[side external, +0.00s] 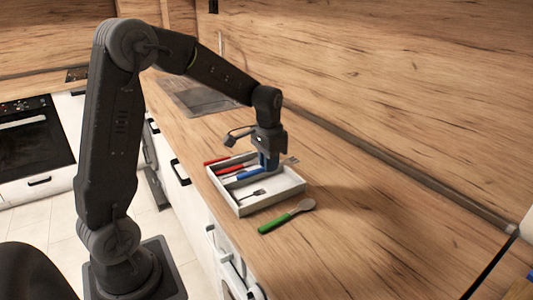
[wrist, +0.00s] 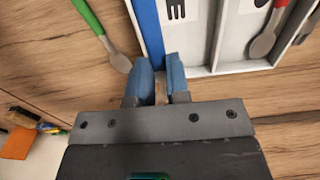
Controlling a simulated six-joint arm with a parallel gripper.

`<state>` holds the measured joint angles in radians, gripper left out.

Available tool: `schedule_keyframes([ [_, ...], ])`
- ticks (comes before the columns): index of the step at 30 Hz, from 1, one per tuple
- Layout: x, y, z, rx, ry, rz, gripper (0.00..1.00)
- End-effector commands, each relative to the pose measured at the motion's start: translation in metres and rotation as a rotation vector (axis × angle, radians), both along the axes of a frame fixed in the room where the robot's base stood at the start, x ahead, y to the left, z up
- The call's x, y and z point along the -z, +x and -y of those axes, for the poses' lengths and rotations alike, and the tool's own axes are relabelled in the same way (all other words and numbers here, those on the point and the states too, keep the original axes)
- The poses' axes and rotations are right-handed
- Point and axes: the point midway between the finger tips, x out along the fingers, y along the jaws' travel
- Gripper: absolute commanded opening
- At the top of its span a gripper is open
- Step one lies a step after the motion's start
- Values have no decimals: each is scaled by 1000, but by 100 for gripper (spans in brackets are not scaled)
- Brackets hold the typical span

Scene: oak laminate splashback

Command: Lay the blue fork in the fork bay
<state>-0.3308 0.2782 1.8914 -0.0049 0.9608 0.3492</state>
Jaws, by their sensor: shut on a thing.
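My gripper (side external: 268,168) is shut on the blue fork (side external: 249,174), over the far end of the white tray (side external: 272,201). The blue handle reaches over the tray, and the grey tines stick out past its far end. In the wrist view, the blue handle (wrist: 151,30) runs up from between my fingertips (wrist: 160,84), just inside the tray's left wall. The fork bay, marked by a dark fork picture (wrist: 176,10), is right beside the handle. How high the fork is above the bay floor, I cannot tell.
A green-handled spoon (side external: 287,217) lies on the counter just outside the tray.

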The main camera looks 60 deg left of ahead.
Motion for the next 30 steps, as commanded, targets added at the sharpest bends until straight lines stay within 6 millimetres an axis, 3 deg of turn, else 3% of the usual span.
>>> schedule_keyframes([
  [18,67,-1,0,0,-1,-2,0],
  [30,77,0,0,0,0,0,0],
])
